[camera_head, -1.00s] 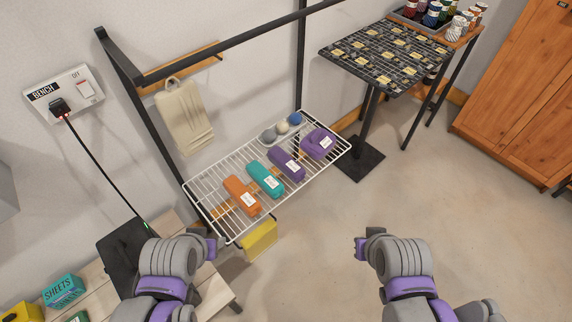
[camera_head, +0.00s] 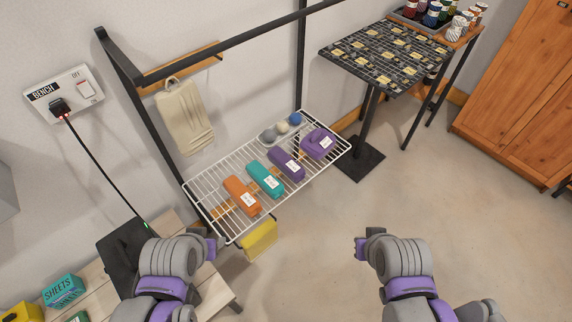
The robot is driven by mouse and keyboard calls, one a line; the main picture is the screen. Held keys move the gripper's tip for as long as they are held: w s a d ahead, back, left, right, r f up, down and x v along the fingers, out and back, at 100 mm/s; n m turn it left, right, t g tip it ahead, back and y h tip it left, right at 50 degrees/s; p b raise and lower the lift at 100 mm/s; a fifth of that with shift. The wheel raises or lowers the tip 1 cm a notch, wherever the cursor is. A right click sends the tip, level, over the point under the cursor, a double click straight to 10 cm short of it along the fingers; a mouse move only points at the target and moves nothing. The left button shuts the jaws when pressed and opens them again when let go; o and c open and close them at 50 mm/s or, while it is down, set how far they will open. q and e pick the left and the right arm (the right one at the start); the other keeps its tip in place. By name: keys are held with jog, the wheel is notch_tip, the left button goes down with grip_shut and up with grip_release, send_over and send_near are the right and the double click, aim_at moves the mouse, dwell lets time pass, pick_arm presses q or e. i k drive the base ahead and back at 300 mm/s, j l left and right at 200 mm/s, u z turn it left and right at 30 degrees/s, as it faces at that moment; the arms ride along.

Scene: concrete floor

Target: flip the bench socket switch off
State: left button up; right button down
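The bench socket (camera_head: 63,93) is a white plate on the wall at the upper left, with a black label reading BENCH. Its white rocker switch (camera_head: 86,89) is on the right side, with small lettering above that looks like OFF. A black plug (camera_head: 59,106) sits in the socket, and its cord runs down to a black device. My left gripper (camera_head: 211,246) is at the lower left, below and right of the socket and well apart from it. My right gripper (camera_head: 360,248) is over the floor at lower centre. The fingers of both are too unclear to judge.
A black-framed rack with a white wire shelf (camera_head: 225,233) holding rolled cloths stands right of the socket. A wooden bench (camera_head: 214,291) with the black device (camera_head: 122,262) and boxes is at the lower left. A patterned table (camera_head: 345,53) stands behind; the floor at centre right is clear.

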aim_at(84, 87)
jog(key=j+u, duration=0.1)
jog(key=u, duration=0.35)
jog(key=j+u, duration=0.1)
jog(key=u, duration=0.85)
jog(key=j, duration=0.05)
